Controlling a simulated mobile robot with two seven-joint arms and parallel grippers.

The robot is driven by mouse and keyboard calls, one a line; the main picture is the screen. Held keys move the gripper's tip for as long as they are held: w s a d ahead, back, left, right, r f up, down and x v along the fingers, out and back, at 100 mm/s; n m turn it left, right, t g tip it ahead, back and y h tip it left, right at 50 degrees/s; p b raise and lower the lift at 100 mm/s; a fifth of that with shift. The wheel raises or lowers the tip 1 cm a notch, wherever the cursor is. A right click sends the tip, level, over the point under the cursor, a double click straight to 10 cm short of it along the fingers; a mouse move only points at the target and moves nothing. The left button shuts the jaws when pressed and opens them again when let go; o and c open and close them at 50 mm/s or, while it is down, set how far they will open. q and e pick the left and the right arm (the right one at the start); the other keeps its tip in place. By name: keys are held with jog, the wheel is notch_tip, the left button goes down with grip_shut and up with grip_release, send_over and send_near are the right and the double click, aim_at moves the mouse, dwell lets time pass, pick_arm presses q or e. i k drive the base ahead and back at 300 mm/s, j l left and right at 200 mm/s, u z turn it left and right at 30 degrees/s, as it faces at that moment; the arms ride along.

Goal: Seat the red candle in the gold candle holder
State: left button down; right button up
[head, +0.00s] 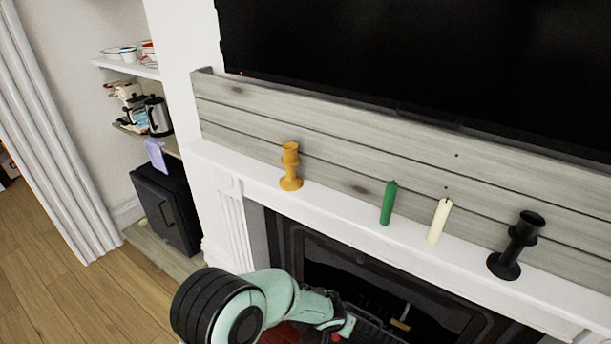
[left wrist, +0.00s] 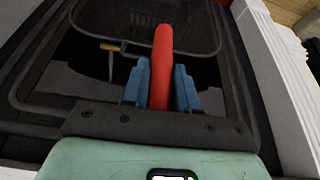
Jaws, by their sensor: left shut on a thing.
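The red candle (left wrist: 162,62) stands between the blue fingers of my left gripper (left wrist: 161,82) in the left wrist view. The gripper is shut on its lower part, and the candle's top reaches beyond the fingertips. In the head view my left arm is low, in front of the fireplace and below the mantel; its fingers and the candle are hard to make out there. The gold candle holder (head: 290,167) stands upright and empty on the left part of the white mantel (head: 340,208), above and apart from my left gripper. My right gripper is not in view.
On the mantel to the right of the gold holder stand a green candle (head: 388,203), a cream candle (head: 439,221) and a black candle holder (head: 515,246). A grey plank wall (head: 330,145) and a television (head: 420,60) are behind. Mantel between gold holder and green candle is clear.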

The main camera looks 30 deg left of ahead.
aim_at(291, 181)
jog(key=j+z, duration=0.6)
jog(key=z, duration=0.2)
jog(key=k+j+z, duration=0.15)
jog(key=j, duration=0.3)
jog(key=k+j+z, duration=0.15)
jog(key=j, duration=0.25)
jog(key=k, duration=0.1)
